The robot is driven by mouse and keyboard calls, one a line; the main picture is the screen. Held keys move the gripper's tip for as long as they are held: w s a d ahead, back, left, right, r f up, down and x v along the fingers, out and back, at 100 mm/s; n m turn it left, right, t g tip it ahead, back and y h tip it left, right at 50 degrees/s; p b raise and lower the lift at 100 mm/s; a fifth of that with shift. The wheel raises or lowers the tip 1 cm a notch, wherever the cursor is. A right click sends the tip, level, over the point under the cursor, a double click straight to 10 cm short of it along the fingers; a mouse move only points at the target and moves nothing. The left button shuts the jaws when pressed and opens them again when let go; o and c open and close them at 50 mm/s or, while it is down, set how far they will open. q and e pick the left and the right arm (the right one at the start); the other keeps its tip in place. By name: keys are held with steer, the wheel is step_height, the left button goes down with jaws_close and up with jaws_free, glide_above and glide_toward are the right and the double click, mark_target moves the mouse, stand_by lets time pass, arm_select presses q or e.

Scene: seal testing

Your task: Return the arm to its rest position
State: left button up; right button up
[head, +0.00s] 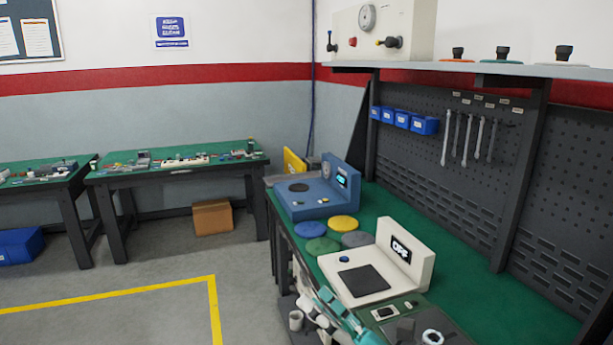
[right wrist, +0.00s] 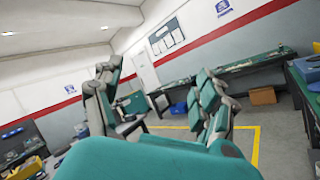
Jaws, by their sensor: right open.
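My right gripper (head: 322,308) shows at the bottom of the head view, in front of the near edge of the green-topped workbench (head: 470,285). Its teal and grey fingers are beside the white device with the OFF screen. In the right wrist view the gripper (right wrist: 157,88) has its two fingers spread wide, with nothing held between them. The wrist view looks out over the room, towards the far tables and the wall. My left gripper is not in the head view.
The white device (head: 420,250) and a blue device (head: 312,195) stand on the workbench, with several coloured discs between them. A shelf (head: 480,68) overhangs the bench. A cardboard box (head: 212,217) sits on the floor. The floor inside the yellow line (head: 110,295) is clear.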

steer(key=w+d+f+m+t+h, duration=0.15)
steer(key=d+f+m+h, duration=0.25)
steer(key=d+m+h, duration=0.55)
steer(key=d+f+m+t+h, duration=0.3)
steer(key=d+f+m+h, duration=0.25)
steer(key=m, duration=0.75)
steer(key=s+d+f+m+g+h, duration=0.4)
steer(key=s+f+m+g, duration=0.25)
steer(key=f, duration=0.25)
steer(key=s+f+m+g+y, duration=0.1)
steer(key=s+f+m+g, duration=0.2)
steer(key=s+f+g, duration=0.5)
steer(key=s+f+m+g+y, duration=0.1)
steer(key=s+f+m, duration=0.3)
steer(key=s, duration=0.8)
step_height(320, 180, down, 25)
steer(key=g, duration=0.1)
steer(key=s+d+f+g, duration=0.1)
steer(key=s+d+f, duration=0.1)
steer(key=s+f, duration=1.5)
steer(key=shift+d+f+n+g, duration=0.15)
steer(key=shift+d+n+g, duration=0.15)
steer(key=shift+n, duration=0.1)
